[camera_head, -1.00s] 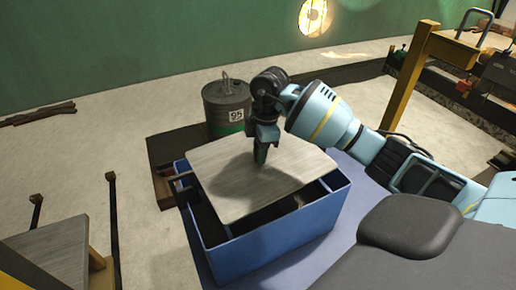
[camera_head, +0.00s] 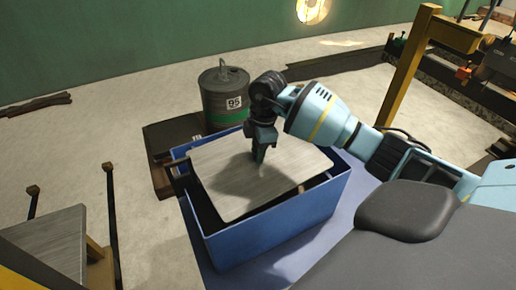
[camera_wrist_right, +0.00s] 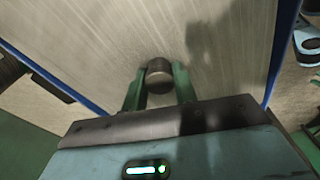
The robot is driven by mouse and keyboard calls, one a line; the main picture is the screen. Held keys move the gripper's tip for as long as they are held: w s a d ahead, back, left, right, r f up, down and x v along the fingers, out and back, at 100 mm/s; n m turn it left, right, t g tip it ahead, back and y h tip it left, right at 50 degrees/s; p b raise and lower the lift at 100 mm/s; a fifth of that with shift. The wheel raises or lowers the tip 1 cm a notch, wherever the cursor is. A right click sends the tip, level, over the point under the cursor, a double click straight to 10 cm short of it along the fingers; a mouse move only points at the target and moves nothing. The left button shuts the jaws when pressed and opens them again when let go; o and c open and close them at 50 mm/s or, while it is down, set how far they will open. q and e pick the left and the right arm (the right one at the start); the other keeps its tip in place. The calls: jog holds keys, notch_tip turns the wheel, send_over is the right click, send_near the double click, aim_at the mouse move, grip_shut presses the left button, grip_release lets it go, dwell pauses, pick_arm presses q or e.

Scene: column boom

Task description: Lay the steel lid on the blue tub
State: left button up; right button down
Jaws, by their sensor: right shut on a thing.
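The steel lid (camera_head: 236,185) is a flat brushed plate over the blue tub (camera_head: 275,233) in the head view. It sits tilted and askew, with dark gaps into the tub along its left and right sides. My right gripper (camera_head: 259,156) points down at the lid's middle. In the right wrist view, its green fingers (camera_wrist_right: 159,88) are shut on the round dark knob (camera_wrist_right: 159,72) of the lid. The lid surface (camera_wrist_right: 110,45) fills much of that view, with blue tub edges at both sides. Whether the lid touches the rim I cannot tell. My left gripper is not in view.
A grey and green canister (camera_head: 225,98) marked 95 stands behind the tub. A dark low platform (camera_head: 168,138) lies at the tub's back left. A yellow post (camera_head: 408,75) stands at the right.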

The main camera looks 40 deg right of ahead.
jog(key=shift+f, duration=0.25)
dwell(0.5)
jog(key=c, duration=1)
grip_release()
jog(key=shift+c, duration=0.2)
jog(key=shift+f, duration=0.1)
jog(key=shift+s+f, duration=0.1)
jog(key=shift+s+d+r+p, duration=0.1)
jog(key=shift+d+r+p, duration=0.05)
jog(key=shift+r, duration=1.2)
jog(key=shift+w+d+r+p, duration=0.1)
jog(key=shift+d+r+p, duration=0.1)
jog(key=shift+r, duration=1.1)
jog(key=shift+s+d+r+p, duration=0.1)
jog(key=shift+r+p, duration=0.05)
jog(key=shift+r, duration=1.2)
